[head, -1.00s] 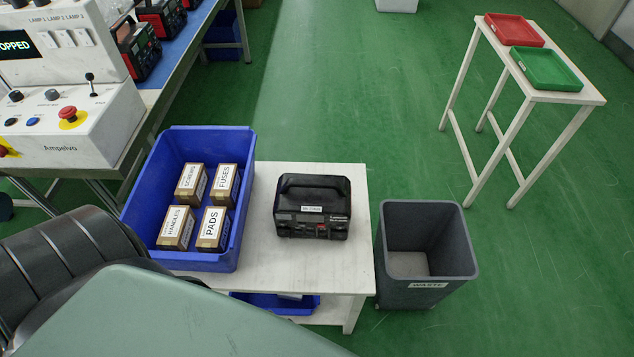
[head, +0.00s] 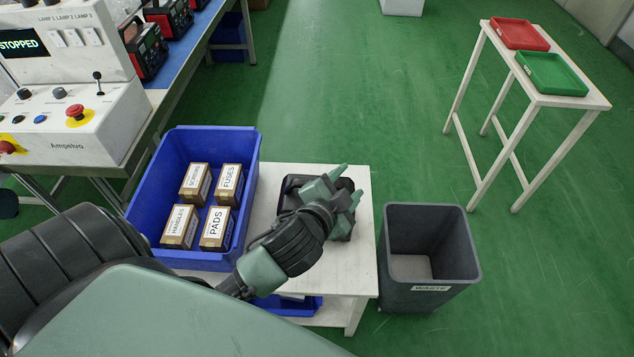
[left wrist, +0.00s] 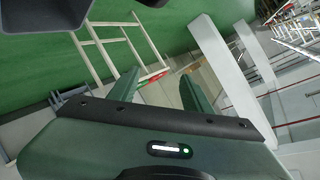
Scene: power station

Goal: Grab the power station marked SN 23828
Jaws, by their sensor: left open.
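The black power station (head: 289,196) stands on the small white table, right of the blue bin. My left arm reaches over it and hides most of its top and front, including its label. My left gripper (head: 348,182) is open above the power station, its two green fingers pointing to the back right. I cannot tell whether they touch it. The spread fingers also show in the left wrist view (left wrist: 160,88), with no object between them. My right gripper is not in view.
A blue bin (head: 250,165) with labelled boxes stands left on the white table (head: 356,262). A grey waste bin (head: 428,295) stands close on its right. More power stations (head: 147,50) sit on the bench at upper left. Red and green trays lie on a far stand.

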